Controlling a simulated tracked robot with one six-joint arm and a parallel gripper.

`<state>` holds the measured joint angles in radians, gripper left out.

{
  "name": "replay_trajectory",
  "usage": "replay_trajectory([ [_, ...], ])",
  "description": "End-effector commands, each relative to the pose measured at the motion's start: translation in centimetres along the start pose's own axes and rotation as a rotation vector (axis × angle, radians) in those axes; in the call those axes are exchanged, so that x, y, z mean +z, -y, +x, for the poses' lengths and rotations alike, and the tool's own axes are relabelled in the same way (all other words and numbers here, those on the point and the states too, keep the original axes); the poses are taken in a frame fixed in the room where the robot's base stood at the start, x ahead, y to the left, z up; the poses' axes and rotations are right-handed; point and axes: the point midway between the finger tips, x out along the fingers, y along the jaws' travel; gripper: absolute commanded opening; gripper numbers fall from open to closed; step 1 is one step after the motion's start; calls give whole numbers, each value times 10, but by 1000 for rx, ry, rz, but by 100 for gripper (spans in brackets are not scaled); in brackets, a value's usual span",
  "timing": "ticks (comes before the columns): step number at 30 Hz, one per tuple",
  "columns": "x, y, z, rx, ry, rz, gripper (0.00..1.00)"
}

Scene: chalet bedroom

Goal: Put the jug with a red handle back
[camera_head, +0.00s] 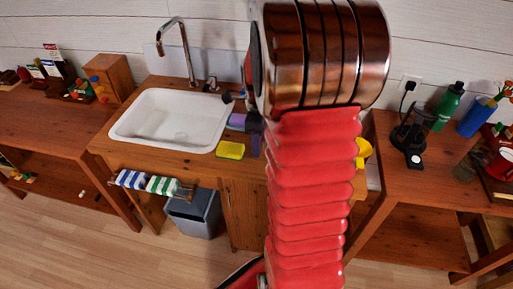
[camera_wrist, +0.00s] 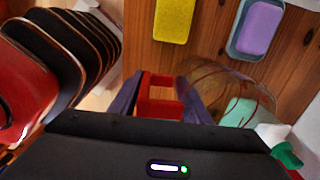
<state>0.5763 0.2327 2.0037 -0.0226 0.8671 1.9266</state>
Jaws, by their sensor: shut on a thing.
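In the wrist view my gripper (camera_wrist: 160,92) is shut on the red handle (camera_wrist: 160,107) of a clear, see-through jug (camera_wrist: 222,82). The jug's body extends to the right of the fingers, over the wooden counter. Its outline is faint, and I cannot tell whether it touches the counter. In the head view my red, ribbed arm fills the middle, and I cannot make out the jug there.
A white sink (camera_head: 170,122) with a tall tap (camera_head: 181,45) is set in the wooden counter (camera_head: 195,168). A yellow sponge (camera_head: 230,150) and a purple sponge (camera_wrist: 263,27) in a blue dish lie close by. A green bottle (camera_head: 448,105) stands on the right table.

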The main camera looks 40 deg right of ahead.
Motion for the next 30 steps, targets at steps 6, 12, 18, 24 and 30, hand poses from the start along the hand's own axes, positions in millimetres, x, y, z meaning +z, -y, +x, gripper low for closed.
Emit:
replay_trajectory([
  [6,0,-1,23,1,0,-1,6],
  [12,0,-1,24,-1,0,-1,6],
  [18,0,-1,26,1,0,-1,45],
  [24,1,-1,26,1,0,-1,59],
  [30,1,-1,26,1,0,-1,62],
])
